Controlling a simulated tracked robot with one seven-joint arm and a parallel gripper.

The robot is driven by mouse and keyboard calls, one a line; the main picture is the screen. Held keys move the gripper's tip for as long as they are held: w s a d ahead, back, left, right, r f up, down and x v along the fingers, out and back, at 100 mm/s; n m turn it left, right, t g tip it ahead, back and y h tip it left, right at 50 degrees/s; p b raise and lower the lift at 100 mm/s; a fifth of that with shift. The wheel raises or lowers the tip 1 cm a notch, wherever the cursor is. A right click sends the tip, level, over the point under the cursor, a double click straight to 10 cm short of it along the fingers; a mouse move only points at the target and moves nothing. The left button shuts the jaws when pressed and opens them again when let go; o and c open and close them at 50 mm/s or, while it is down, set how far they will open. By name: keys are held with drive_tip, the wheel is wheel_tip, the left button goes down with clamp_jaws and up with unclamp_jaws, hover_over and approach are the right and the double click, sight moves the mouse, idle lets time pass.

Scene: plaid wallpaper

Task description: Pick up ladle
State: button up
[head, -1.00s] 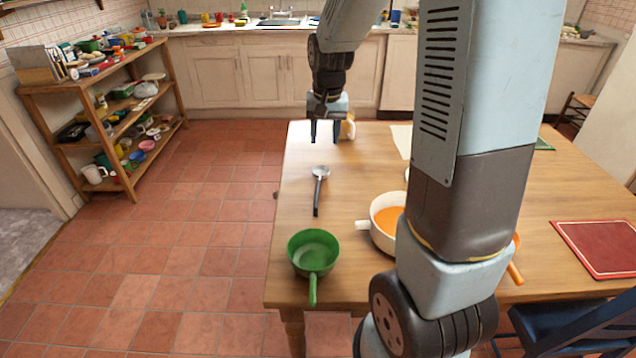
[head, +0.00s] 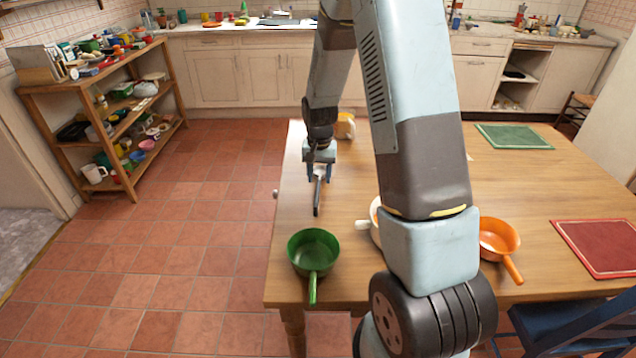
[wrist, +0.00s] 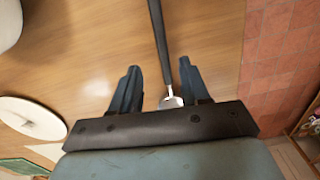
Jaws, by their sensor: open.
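The ladle lies on the wooden table (head: 400,262). Its dark handle (head: 317,197) points toward the near side in the head view, and its bowl end is hidden under my gripper (head: 319,177). In the wrist view the ladle (wrist: 160,45) runs from the top edge down between my two fingertips, with a bit of its metal part showing at the palm. My gripper (wrist: 157,78) is open, with one finger on each side of the ladle and no visible contact. The height of the fingers above the table is hard to tell.
A green pan (head: 313,252) stands near the table's front left corner. A white pan (head: 374,228), mostly hidden by my arm, and an orange pan (head: 497,238) stand to the right. A yellow-and-white object (head: 345,125) is behind my gripper. The table's left edge is close.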

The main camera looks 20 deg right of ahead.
sight(317, 190)
drive_tip(key=shift+a+f, duration=0.15)
drive_tip(key=shift+f, duration=1.6)
drive_tip(key=shift+a+f, duration=0.15)
drive_tip(key=shift+f, duration=1.6)
clamp_jaws()
